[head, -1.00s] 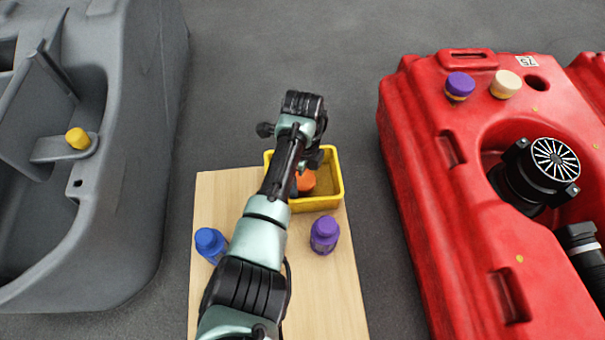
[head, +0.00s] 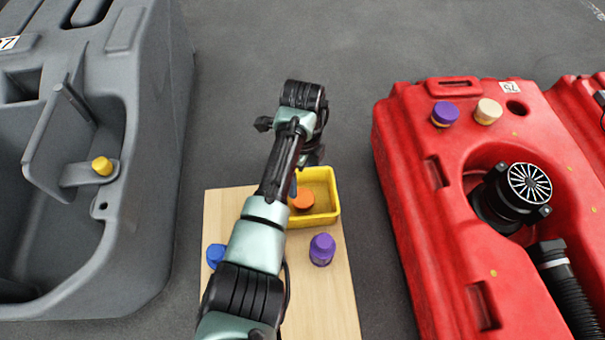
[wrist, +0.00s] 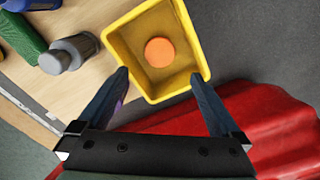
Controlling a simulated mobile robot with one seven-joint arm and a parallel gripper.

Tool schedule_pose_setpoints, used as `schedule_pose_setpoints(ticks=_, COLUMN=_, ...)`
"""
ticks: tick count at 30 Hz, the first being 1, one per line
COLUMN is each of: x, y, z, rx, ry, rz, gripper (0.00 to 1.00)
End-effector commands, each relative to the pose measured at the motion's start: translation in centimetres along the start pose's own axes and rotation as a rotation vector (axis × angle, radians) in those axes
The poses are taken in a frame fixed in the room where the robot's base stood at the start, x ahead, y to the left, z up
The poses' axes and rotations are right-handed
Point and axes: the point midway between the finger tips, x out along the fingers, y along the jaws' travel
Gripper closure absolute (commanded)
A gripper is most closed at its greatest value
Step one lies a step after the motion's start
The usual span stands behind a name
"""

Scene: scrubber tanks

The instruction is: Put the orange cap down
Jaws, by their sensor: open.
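The orange cap (head: 302,201) lies in the yellow bin (head: 335,208) on the wooden board. In the wrist view the orange cap (wrist: 160,52) rests on the floor of the yellow bin (wrist: 118,50), clear of its walls. My gripper (wrist: 158,80) is open and empty, its two fingers spread apart at the bin's near side, with the cap beyond the fingertips and touching neither. In the head view my arm hides the gripper's fingers and part of the bin's left side.
A purple-capped bottle (head: 322,250) and a blue bottle (head: 215,255) stand on the board (head: 228,205). A grey-capped bottle (wrist: 68,54) and a green item (wrist: 20,42) show in the wrist view. A red tank (head: 410,200) is right, a grey tank (head: 150,150) left.

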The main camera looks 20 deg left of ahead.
Motion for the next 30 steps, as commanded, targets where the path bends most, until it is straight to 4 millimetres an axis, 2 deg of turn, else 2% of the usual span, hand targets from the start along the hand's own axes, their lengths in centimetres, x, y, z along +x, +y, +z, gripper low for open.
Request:
schedule_pose_setpoints(ticks=1, x=-0.8, y=0.0, z=0.0, rx=-0.001, ry=0.0, rz=-0.001, gripper=0.0)
schedule_pose_setpoints(ticks=3, x=-1.2, y=0.0, z=0.0, rx=-0.001, ry=0.0, rz=-0.001, gripper=0.0)
schedule_pose_setpoints(ticks=14, x=-1.5, y=-0.2, z=0.0, rx=-0.003, ry=-0.002, rz=-0.006, gripper=0.0)
schedule_pose_setpoints(ticks=17, x=-2.7, y=-1.8, z=-0.6, rx=-0.032, ry=-0.014, rz=-0.071, gripper=0.0)
schedule_pose_setpoints(ticks=19, x=-4.7, y=-4.3, z=-1.4, rx=-0.085, ry=-0.027, rz=-0.179, gripper=0.0)
schedule_pose_setpoints(ticks=20, x=-6.0, y=-5.6, z=-1.9, rx=-0.116, ry=-0.029, rz=-0.24, gripper=0.0)
schedule_pose_setpoints(ticks=23, x=-12.0, y=-10.3, z=-3.9, rx=-0.253, ry=-0.008, rz=-0.498, gripper=0.0)
schedule_pose_setpoints(ticks=25, x=-17.4, y=-13.0, z=-5.4, rx=-0.363, ry=0.043, rz=-0.696, gripper=0.0)
schedule_pose_setpoints(ticks=26, x=-19.8, y=-13.8, z=-6.0, rx=-0.409, ry=0.074, rz=-0.78, gripper=0.0)
schedule_pose_setpoints(ticks=27, x=-23.2, y=-14.7, z=-6.8, rx=-0.471, ry=0.124, rz=-0.89, gripper=0.0)
schedule_pose_setpoints(ticks=29, x=-28.4, y=-15.3, z=-7.9, rx=-0.558, ry=0.215, rz=-1.049, gripper=0.0)
schedule_pose_setpoints(ticks=30, x=-32.0, y=-15.2, z=-8.6, rx=-0.611, ry=0.288, rz=-1.152, gripper=0.0)
